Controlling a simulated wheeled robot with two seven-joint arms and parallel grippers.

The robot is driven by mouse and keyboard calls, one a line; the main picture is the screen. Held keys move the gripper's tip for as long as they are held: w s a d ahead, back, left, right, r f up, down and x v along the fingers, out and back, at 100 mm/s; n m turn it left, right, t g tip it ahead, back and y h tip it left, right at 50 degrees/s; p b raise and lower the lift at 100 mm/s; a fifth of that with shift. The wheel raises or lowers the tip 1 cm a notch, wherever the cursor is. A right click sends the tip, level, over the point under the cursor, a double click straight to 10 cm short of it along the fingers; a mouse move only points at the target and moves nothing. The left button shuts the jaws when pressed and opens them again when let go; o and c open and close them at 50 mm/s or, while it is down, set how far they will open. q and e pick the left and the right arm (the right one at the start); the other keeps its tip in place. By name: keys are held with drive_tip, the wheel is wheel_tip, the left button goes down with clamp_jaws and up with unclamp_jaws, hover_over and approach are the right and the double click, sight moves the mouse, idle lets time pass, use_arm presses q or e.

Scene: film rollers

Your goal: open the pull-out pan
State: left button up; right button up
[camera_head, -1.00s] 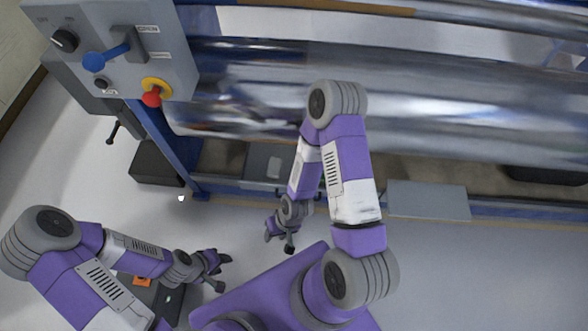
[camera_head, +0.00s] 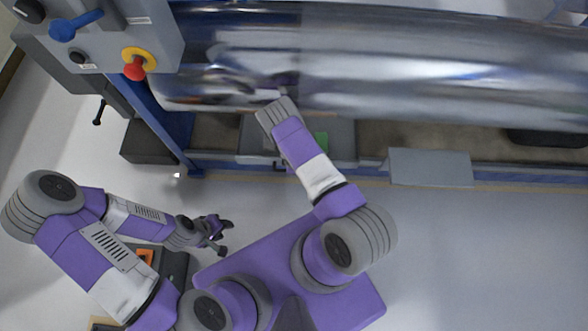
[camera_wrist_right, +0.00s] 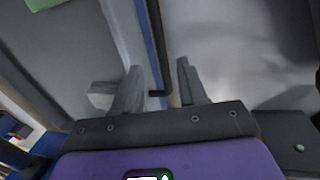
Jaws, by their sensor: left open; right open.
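The grey pull-out pan (camera_head: 343,140) sits low under the rollers, partly covered by my right arm in the head view. A green patch shows on it. Its dark handle (camera_wrist_right: 156,55) runs down between the fingers of my right gripper (camera_wrist_right: 160,85) in the right wrist view. That gripper is open and has not closed on the handle; I cannot tell whether a finger touches it. The right gripper is hidden in the head view. My left gripper (camera_head: 225,237) is open and empty, over the floor left of the pan.
Large shiny rollers (camera_head: 400,70) span the machine above the pan. A control box with a red emergency button (camera_head: 135,69) stands at upper left. A grey plate (camera_head: 430,167) juts out right of the pan. The floor in front on the right is clear.

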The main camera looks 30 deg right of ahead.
drive_tip(key=f, duration=0.2)
drive_tip(key=f+b, duration=0.1)
drive_tip(key=f, duration=0.1)
drive_tip(key=w+f+b, duration=0.1)
drive_tip(key=shift+d+f, duration=0.25)
drive_tip(key=shift+f, duration=0.15)
clamp_jaws()
